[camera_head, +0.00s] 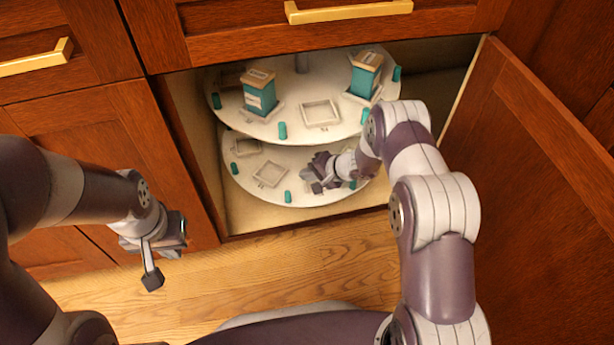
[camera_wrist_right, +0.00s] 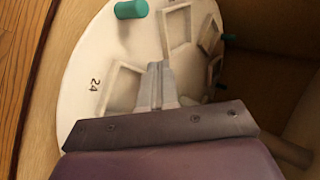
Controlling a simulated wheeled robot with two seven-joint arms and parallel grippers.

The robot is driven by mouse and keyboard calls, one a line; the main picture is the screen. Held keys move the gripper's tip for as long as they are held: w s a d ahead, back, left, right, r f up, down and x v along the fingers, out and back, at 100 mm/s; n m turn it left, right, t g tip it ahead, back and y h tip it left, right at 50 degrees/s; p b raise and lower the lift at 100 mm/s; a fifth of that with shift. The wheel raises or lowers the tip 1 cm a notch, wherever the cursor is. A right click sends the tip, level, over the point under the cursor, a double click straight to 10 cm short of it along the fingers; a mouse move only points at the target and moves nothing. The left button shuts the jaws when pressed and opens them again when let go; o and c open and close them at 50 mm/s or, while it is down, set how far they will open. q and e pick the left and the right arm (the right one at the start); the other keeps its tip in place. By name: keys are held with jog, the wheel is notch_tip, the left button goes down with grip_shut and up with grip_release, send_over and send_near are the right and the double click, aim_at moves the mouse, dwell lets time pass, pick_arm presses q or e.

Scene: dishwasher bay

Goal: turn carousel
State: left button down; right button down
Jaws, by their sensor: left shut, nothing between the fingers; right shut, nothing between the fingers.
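The carousel has two round white tiers inside the open cabinet: an upper tier (camera_head: 290,126) and a lower tier (camera_head: 245,183). Teal pegs stand along both rims, such as an upper front peg (camera_head: 282,130) and a lower front peg (camera_head: 288,197). My right gripper (camera_head: 317,180) is shut and empty, reaching over the right part of the lower tier. In the right wrist view its fingers (camera_wrist_right: 158,85) are over the tier beside a square frame marked 24, apart from the teal peg (camera_wrist_right: 131,9). My left gripper (camera_head: 152,276) is shut and empty, outside the cabinet.
Two teal-and-tan boxes, left (camera_head: 260,98) and right (camera_head: 364,80), stand on the upper tier. The cabinet door (camera_head: 540,180) is open at the right. A drawer with a brass handle (camera_head: 348,11) is above. The wood floor (camera_head: 240,270) before the cabinet is clear.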

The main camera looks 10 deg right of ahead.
aim_at(283, 178)
jog(key=b+x, duration=0.3)
jog(key=x, duration=0.3)
jog(key=shift+f+b, duration=0.3)
jog(key=shift+b, duration=0.1)
jog(key=shift+w+a+f, duration=0.1)
jog(key=shift+w+a, duration=0.15)
jog(key=shift+w, duration=0.05)
jog(key=shift+a, duration=0.2)
